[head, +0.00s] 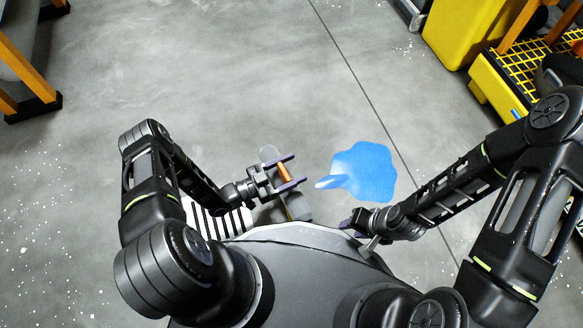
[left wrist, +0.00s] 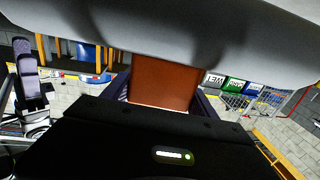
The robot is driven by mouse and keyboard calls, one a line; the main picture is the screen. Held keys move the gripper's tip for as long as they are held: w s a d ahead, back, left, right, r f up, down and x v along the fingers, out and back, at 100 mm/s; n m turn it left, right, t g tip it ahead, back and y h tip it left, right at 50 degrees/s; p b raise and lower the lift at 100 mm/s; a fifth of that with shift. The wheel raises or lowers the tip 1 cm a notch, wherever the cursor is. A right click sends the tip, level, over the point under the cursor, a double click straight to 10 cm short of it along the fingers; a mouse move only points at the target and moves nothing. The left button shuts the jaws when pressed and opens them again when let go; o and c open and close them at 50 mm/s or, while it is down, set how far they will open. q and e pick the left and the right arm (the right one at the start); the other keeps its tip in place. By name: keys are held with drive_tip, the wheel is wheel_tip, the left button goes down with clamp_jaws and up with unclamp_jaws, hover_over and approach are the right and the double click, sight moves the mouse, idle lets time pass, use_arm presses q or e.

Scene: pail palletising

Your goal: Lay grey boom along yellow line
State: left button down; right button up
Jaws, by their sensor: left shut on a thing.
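My left gripper (head: 294,170) is shut on an orange-brown tab (head: 284,172) in front of my body. In the left wrist view the tab (left wrist: 168,82) sits between the jaws and meets the large grey boom (left wrist: 190,35), which spans the top. No yellow floor line is clearly seen in the head view.
A blue spill (head: 368,172) lies on the floor right of my left gripper. A black-and-white striped thing (head: 212,220) is under my left arm. Yellow containers (head: 458,35) stand at upper right, an orange-legged frame (head: 28,70) at upper left.

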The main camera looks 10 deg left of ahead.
sight(276, 187)
use_arm(q)
drive_tip(key=shift+f+b, duration=1.85)
drive_tip(key=shift+f, duration=1.25)
drive_tip(key=shift+f+b, duration=0.7)
drive_tip(key=shift+b, duration=0.15)
drive_tip(key=shift+c, duration=0.9)
unclamp_jaws()
drive_tip(key=p+v, duration=0.1)
drive_tip(key=v, duration=0.6)
drive_tip(key=shift+s+a+p, duration=0.25)
drive_tip(key=shift+p, duration=0.05)
